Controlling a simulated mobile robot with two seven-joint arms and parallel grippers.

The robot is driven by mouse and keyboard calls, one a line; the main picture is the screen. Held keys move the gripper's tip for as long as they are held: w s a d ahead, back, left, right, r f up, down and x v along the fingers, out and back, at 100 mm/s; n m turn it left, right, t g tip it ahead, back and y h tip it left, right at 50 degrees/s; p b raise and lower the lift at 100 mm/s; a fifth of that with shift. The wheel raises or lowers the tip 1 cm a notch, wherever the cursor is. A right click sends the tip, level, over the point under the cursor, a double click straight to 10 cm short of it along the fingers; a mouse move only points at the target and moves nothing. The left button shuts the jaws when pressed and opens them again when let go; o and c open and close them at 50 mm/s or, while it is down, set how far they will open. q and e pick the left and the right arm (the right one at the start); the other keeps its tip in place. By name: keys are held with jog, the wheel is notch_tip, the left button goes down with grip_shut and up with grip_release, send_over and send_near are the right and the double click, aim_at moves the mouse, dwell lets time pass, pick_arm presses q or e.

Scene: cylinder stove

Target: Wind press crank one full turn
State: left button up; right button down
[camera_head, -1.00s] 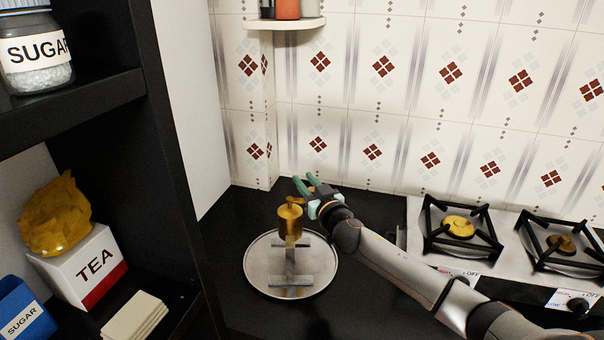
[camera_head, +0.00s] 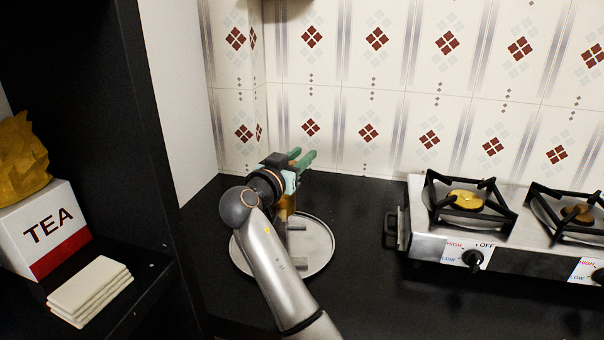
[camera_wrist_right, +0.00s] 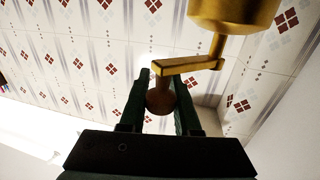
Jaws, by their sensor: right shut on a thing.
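The press stands on a round metal tray (camera_head: 322,262) on the dark counter. In the head view my right arm hides most of the press, and only a bit of its gold body (camera_head: 290,203) and grey frame (camera_head: 298,243) shows. In the right wrist view its gold body (camera_wrist_right: 235,12) is at the top, with a flat gold crank (camera_wrist_right: 190,65) ending in a round brown knob (camera_wrist_right: 160,97). My right gripper (camera_head: 306,157) is above the press, its green fingers (camera_wrist_right: 160,105) shut on the knob from both sides. My left gripper is not in view.
A stove (camera_head: 430,247) with black pan supports stands on the right. A dark shelf on the left holds a tea box (camera_head: 45,232) and a stack of pale tiles (camera_head: 90,290). The tiled wall (camera_head: 340,110) is close behind the gripper. Counter between tray and stove is clear.

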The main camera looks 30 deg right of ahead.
jog(key=m+g+b, duration=0.1)
jog(key=a+g+h+b, duration=0.1)
jog(key=shift+s+f+m+g, duration=0.2)
jog(key=shift+m+g, duration=0.1)
jog(key=shift+m, duration=0.1)
jog(key=shift+r, duration=0.1)
jog(key=c, duration=0.6)
grip_release()
jog(key=shift+c, duration=0.2)
jog(key=shift+r, duration=0.1)
